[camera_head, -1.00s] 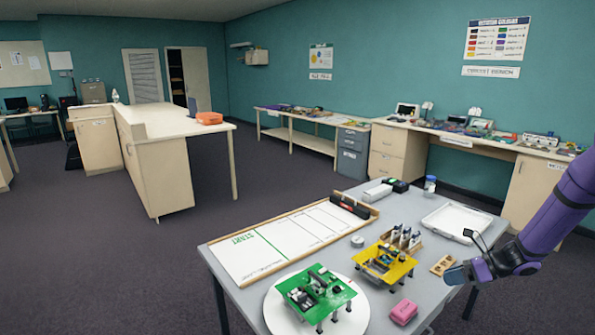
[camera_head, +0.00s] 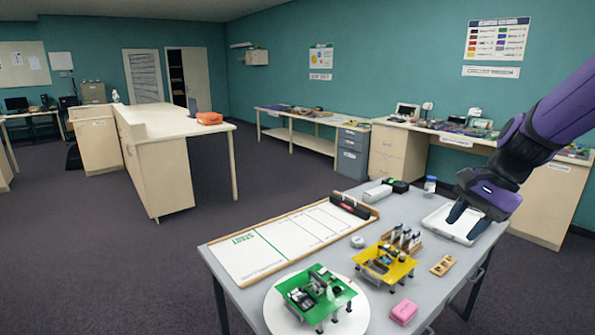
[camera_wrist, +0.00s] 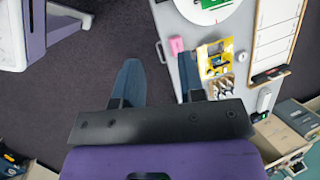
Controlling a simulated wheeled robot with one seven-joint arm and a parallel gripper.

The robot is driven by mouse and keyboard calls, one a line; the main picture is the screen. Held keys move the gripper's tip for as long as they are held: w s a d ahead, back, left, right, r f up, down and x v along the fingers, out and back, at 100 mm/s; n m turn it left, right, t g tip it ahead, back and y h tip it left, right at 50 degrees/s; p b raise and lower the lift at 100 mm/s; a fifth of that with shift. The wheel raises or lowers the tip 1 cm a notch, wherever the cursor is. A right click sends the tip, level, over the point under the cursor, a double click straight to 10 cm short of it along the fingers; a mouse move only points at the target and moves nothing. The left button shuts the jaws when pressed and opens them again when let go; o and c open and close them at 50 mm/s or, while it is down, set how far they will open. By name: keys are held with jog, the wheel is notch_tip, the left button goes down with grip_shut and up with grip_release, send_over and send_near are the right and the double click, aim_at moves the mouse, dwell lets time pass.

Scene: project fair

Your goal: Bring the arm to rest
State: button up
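My purple arm comes in from the right in the head view. My gripper (camera_head: 464,222) is above the white tray (camera_head: 436,222) at the table's right end and hides part of it. In the wrist view my gripper (camera_wrist: 158,78) shows two dark blue fingers spread well apart, with nothing between them but floor and the table edge. It is open and empty. The grey table (camera_head: 373,298) is in front of me.
The table holds a green build (camera_head: 318,294) on a white disc, a yellow build (camera_head: 384,264), a pink block (camera_head: 404,312), a wooden block (camera_head: 443,265) and a START board (camera_head: 287,240). A workbench (camera_head: 470,139) runs along the wall behind.

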jog(key=s+r+n+t+h, duration=0.1)
jog(key=s+r+n, duration=0.2)
jog(key=s, duration=0.3)
jog(key=s+a+r+n+t+h, duration=0.1)
jog(key=s+r+n+t+h, duration=0.1)
jog(key=s, duration=0.4)
jog(key=s+r+n+t+h, duration=0.1)
jog(key=s+r+n, duration=0.3)
jog(key=s+n, duration=0.2)
jog(key=shift+s+a+h, duration=0.15)
jog(key=shift+s+h, duration=0.15)
jog(key=shift+s, duration=0.15)
